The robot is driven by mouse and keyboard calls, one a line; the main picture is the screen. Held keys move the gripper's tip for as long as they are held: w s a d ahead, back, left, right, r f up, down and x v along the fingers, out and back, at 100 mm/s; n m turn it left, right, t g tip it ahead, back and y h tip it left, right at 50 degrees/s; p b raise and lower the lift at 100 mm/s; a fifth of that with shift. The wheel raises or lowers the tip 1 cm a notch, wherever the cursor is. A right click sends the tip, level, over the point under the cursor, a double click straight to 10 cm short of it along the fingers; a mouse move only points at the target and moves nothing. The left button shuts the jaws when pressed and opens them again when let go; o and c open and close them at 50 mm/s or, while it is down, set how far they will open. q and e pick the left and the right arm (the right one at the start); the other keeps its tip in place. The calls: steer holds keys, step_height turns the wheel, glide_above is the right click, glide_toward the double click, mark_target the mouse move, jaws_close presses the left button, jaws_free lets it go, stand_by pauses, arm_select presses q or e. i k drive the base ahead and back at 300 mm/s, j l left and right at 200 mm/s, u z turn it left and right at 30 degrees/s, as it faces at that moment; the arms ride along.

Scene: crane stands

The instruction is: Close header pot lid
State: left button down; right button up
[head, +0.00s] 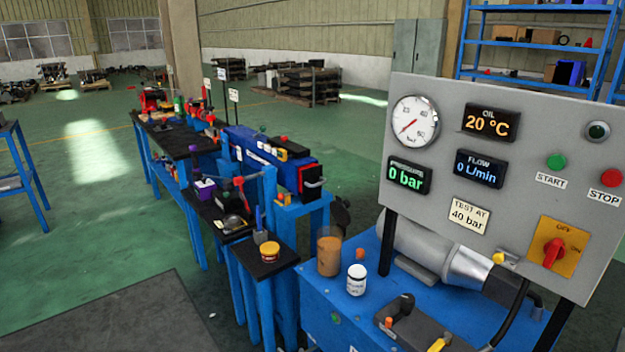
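An amber, see-through cylindrical pot (329,255) stands upright on the blue bench (325,299), left of the control panel; it may be the header pot. Neither of my grippers shows in the head view.
The grey panel (515,165) with gauge, displays and START and STOP buttons rises at the right. A grey motor-like cylinder (425,245) lies behind it. A black fitting (398,308) lies at the bench front.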

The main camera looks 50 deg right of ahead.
mark_target(338, 208)
steer(key=i, duration=1)
steer(key=i+j+z, duration=0.15)
steer(key=i, duration=0.8)
steer(key=z, duration=0.5)
steer(key=i+z, duration=0.15)
steer(key=z, duration=0.35)
steer(key=j+z, duration=0.1)
steer(key=z, duration=0.4)
steer(key=i+z, duration=0.1)
steer(key=z, duration=0.4)
steer(key=k+j, duration=0.05)
